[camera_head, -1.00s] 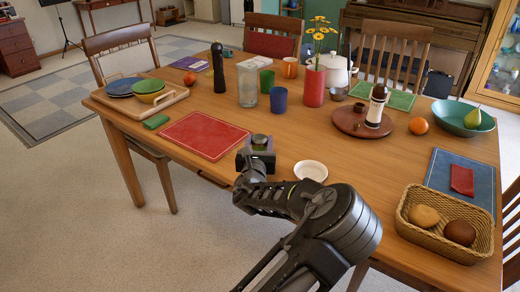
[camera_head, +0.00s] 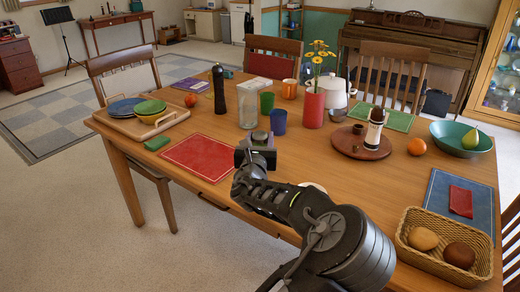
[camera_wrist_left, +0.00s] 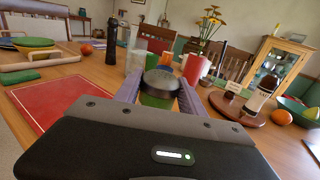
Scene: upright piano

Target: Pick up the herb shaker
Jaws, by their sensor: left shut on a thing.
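The herb shaker, a small jar with a dark grey lid and green contents, shows between my left fingers in the wrist view (camera_wrist_left: 160,86); its lid also shows in the head view (camera_head: 260,137). My left gripper (camera_head: 257,155) is shut on it, with one purple-grey finger on each side in the wrist view (camera_wrist_left: 158,92). The shaker is upright, beyond the right edge of the red placemat (camera_head: 203,157). Its lower part is hidden by my gripper body, but it appears held above the table. My right gripper is in neither view.
A clear glass jar (camera_head: 248,108), a blue cup (camera_head: 278,122) and a red vase (camera_head: 313,108) stand behind the gripper. A white saucer (camera_head: 315,187) is partly hidden by my arm. A wooden turntable (camera_head: 350,147) stands to the right.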

